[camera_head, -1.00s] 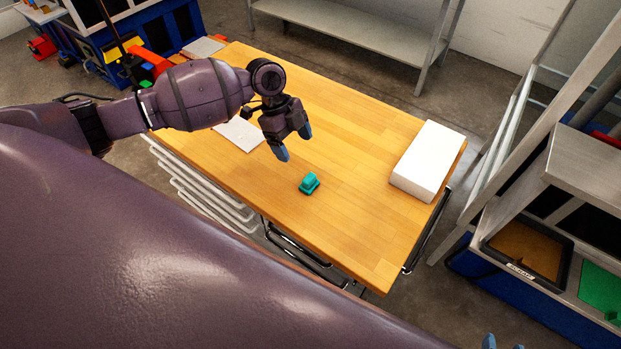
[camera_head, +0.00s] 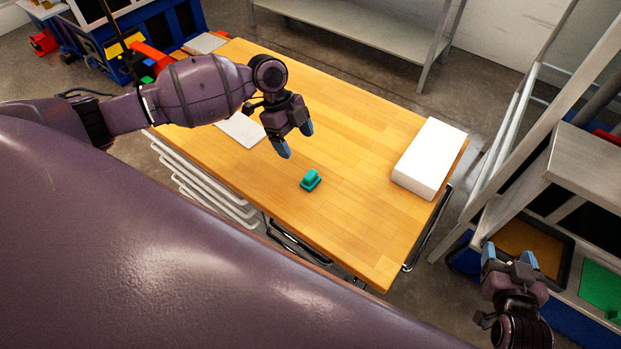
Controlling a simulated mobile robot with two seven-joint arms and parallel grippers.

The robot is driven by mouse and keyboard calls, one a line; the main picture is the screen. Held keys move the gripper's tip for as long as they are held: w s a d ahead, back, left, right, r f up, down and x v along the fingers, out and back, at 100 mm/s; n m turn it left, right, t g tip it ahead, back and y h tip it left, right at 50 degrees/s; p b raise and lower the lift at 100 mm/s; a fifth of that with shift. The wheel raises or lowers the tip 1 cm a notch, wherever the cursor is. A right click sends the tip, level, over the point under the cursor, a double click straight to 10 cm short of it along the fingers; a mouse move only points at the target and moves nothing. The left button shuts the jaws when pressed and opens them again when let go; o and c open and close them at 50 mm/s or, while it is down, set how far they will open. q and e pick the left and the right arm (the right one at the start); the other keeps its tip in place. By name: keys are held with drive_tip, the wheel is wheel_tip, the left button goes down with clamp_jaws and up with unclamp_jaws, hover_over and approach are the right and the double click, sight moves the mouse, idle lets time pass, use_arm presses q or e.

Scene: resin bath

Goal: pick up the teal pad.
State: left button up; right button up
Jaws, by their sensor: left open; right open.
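The teal pad (camera_head: 311,181) is a small block with a raised top part. It sits on the wooden table (camera_head: 350,225) near its front edge, left of the white box. My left gripper (camera_head: 296,143) is open and empty above the table, up and to the left of the pad, with its blue-tipped fingers apart. It does not touch the pad. My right gripper (camera_head: 508,258) is open and empty at the lower right, beyond the table's right edge and far from the pad. Nothing hides the pad.
A white box (camera_head: 429,158) stands at the table's right end. A pale flat sheet (camera_head: 241,129) lies on the left part. A metal shelf (camera_head: 355,28) stands behind the table. A rack with a dark-rimmed tray (camera_head: 568,262) is at the right. The wood around the pad is clear.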

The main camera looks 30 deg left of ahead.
drive_tip(key=w+a+r+n+t+y, duration=0.1)
drive_tip(key=w+a+r+n+y, duration=0.15)
drive_tip(key=w+a+r, duration=0.45)
drive_tip(key=w+a+r+n+g+y, duration=0.1)
drive_tip(key=a+r+n+y, duration=0.15)
drive_tip(key=a+r, duration=0.45)
drive_tip(key=w+a+r+n+g+y, duration=0.15)
drive_tip(key=a+y, duration=0.25)
drive_tip(key=a, duration=0.8)
drive_tip(key=n+g, duration=0.8)
hover_over(310, 176)
drive_tip(key=d, duration=0.2)
drive_tip(key=f, duration=0.1)
drive_tip(key=f+h, duration=0.1)
drive_tip(key=f, duration=0.5)
drive_tip(key=f+g+h, duration=0.1)
drive_tip(key=f+h, duration=0.1)
drive_tip(key=f, duration=0.4)
drive_tip(key=f+m+g+h, duration=0.1)
drive_tip(key=f+h, duration=0.1)
drive_tip(key=f, duration=0.4)
drive_tip(key=shift+s+d+f, duration=0.15)
drive_tip(key=shift+s+d, duration=0.25)
drive_tip(key=shift+s+a+x, duration=0.1)
drive_tip(key=shift+x, duration=0.8)
drive_tip(key=shift+s+a+x, duration=0.1)
drive_tip(key=shift+a+x, duration=0.05)
drive_tip(key=shift+x, duration=1.6)
